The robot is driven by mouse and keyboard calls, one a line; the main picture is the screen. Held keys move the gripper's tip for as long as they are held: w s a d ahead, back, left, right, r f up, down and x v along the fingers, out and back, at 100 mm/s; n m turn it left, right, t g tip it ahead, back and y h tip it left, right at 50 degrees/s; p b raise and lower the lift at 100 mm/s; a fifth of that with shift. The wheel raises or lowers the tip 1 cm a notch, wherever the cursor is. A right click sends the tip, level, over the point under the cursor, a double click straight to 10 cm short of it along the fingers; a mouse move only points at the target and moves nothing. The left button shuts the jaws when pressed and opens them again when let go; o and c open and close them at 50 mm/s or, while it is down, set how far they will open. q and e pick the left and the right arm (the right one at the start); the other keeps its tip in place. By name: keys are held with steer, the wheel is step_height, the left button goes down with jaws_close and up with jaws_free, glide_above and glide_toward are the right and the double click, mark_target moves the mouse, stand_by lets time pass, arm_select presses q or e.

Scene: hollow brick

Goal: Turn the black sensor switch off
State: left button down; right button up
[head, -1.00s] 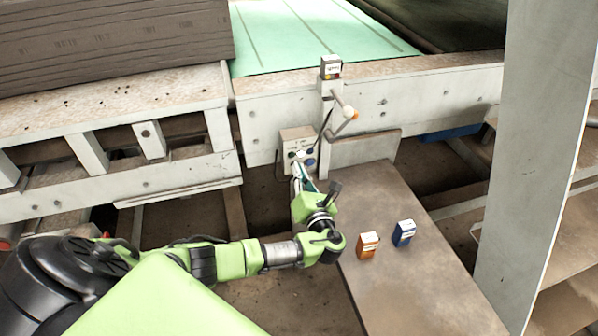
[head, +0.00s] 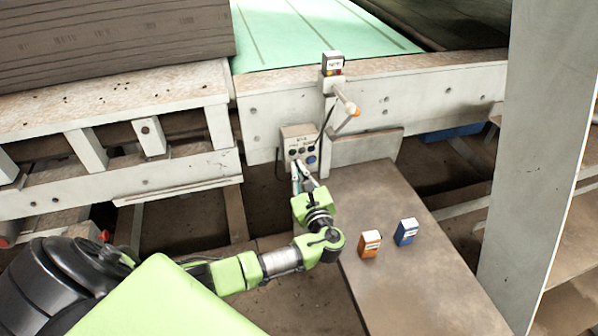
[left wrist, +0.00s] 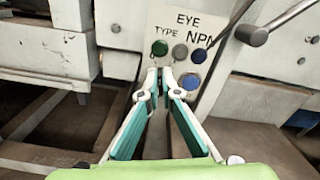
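The sensor panel (head: 298,142) is a pale box on the conveyor's side beam. In the left wrist view its face (left wrist: 178,25) reads "EYE TYPE NPN". It carries a green knob (left wrist: 160,48), a grey-black knob (left wrist: 180,53), a dark blue knob (left wrist: 199,56) and a lower blue knob (left wrist: 190,82). Which is the black switch is not certain; the grey-black one looks closest. My left gripper (head: 300,165) points up at the panel's lower part, its fingertips (left wrist: 161,71) close together with nothing between them, below the green and grey-black knobs. Contact cannot be judged. My right gripper is out of view.
A lever with an orange-and-white end (head: 350,108) juts out right of the panel; its rod (left wrist: 262,32) crosses the wrist view's upper right. A small box (head: 333,63) tops the post. Orange (head: 369,245) and blue (head: 406,232) boxes stand on the brown plate (head: 400,285).

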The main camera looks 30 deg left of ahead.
arm_select(q)
steer(key=shift+f+n+b, duration=0.1)
steer(key=shift+n+b, duration=0.4)
steer(key=shift+n, duration=1.1)
steer(key=c, duration=2.3)
jaws_free()
steer(key=v, duration=1.2)
steer(key=shift+s, duration=0.1)
